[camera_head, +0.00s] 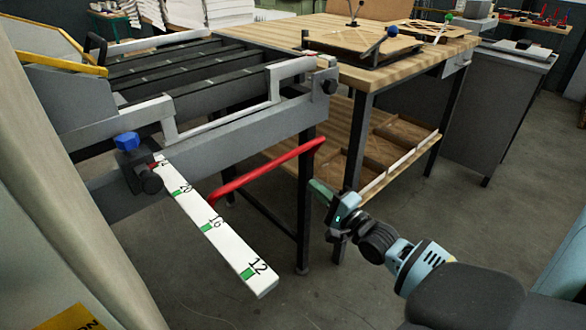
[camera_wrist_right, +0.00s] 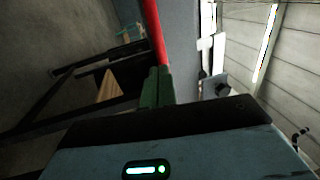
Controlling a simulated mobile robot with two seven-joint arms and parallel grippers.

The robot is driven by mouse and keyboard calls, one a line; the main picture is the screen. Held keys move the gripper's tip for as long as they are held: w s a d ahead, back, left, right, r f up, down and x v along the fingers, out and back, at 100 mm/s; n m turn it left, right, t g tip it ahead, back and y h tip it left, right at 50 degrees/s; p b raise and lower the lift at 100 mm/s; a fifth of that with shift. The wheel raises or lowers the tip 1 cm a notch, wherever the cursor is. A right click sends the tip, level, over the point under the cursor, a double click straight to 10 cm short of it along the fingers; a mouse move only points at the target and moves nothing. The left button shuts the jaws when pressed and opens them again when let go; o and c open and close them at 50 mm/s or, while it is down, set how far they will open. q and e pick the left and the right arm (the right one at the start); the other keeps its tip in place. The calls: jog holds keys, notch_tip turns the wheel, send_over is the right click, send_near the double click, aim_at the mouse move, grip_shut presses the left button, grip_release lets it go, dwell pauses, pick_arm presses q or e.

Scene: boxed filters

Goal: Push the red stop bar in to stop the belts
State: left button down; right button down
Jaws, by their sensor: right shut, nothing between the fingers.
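The red stop bar (camera_head: 268,170) is a bent red tube at the front of the belt machine, below its grey front rail. Its right end curves up near the wooden table's leg. My right gripper (camera_head: 318,190) is shut and empty, with green fingers pointing up and left, just below and right of the bar's right end. In the head view a gap shows between the fingertips and the bar. In the right wrist view the red bar (camera_wrist_right: 153,30) runs up from just beyond the closed fingertips (camera_wrist_right: 157,76); I cannot tell the exact distance. My left gripper is out of view.
A white numbered scale (camera_head: 218,228) sticks out from the machine's front, left of the bar. The machine's belts (camera_head: 185,70) lie behind the rail. A wooden table (camera_head: 420,52) with a lower shelf stands behind my right gripper. The floor in front is clear.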

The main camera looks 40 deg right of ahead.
aim_at(283, 157)
jog(key=x, duration=0.9)
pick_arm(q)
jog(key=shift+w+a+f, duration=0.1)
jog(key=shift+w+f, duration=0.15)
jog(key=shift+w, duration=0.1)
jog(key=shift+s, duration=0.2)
